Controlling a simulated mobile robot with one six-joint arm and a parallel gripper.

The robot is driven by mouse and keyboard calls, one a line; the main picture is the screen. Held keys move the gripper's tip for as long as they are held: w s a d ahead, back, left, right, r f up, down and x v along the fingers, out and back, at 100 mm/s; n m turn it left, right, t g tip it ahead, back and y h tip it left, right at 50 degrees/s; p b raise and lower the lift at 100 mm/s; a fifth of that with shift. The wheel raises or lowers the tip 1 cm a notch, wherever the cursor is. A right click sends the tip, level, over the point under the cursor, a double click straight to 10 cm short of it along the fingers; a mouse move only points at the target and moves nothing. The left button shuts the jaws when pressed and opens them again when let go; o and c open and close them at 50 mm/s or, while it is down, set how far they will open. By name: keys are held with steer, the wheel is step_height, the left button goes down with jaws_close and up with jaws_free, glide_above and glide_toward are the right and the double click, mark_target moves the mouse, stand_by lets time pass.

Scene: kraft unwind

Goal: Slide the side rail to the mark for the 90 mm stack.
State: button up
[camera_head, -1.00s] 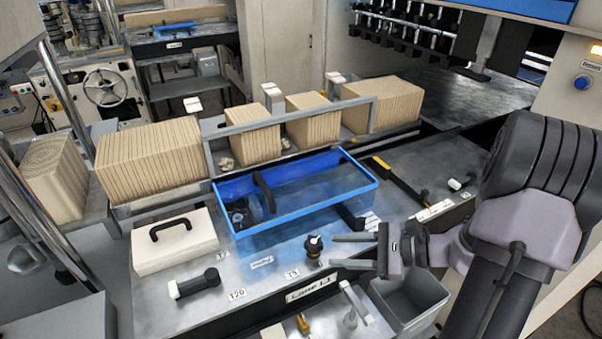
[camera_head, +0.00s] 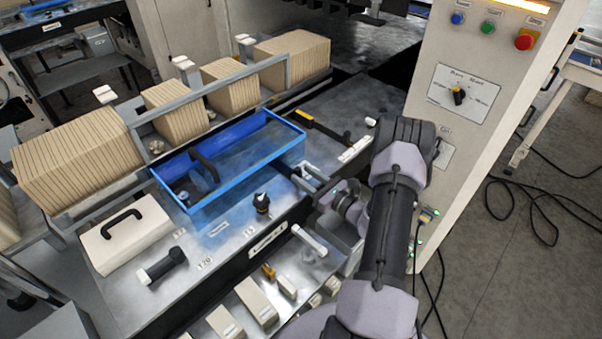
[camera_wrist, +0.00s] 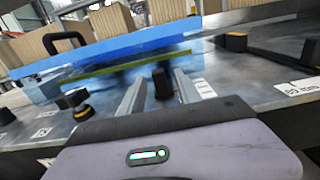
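My gripper (camera_head: 303,177) is at the right front corner of the blue tray-like frame (camera_head: 205,206), low over the metal table. It is open; in the wrist view its two fingers (camera_wrist: 158,78) point forward with a gap between them. A black upright peg or handle (camera_wrist: 163,84) shows in that gap, and I cannot tell whether a finger touches it. A yellow-green bar (camera_wrist: 120,66) runs under the blue frame's edge. A white label with lines (camera_wrist: 204,88) lies just right of the fingers. I cannot tell for sure which part is the side rail; a millimetre label (camera_wrist: 300,87) is not clearly readable.
Stacks of kraft board (camera_head: 75,155) stand behind a grey rail. A white case (camera_head: 126,232), a black knob (camera_head: 261,202) and a white-tipped black handle (camera_head: 163,265) are on the table. A control cabinet (camera_head: 480,125) stands right of my arm. Open floor lies further right.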

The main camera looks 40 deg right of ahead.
steer(key=shift+w+a, duration=0.1)
steer(key=shift+w, duration=0.8)
jaws_close()
stand_by(0.8)
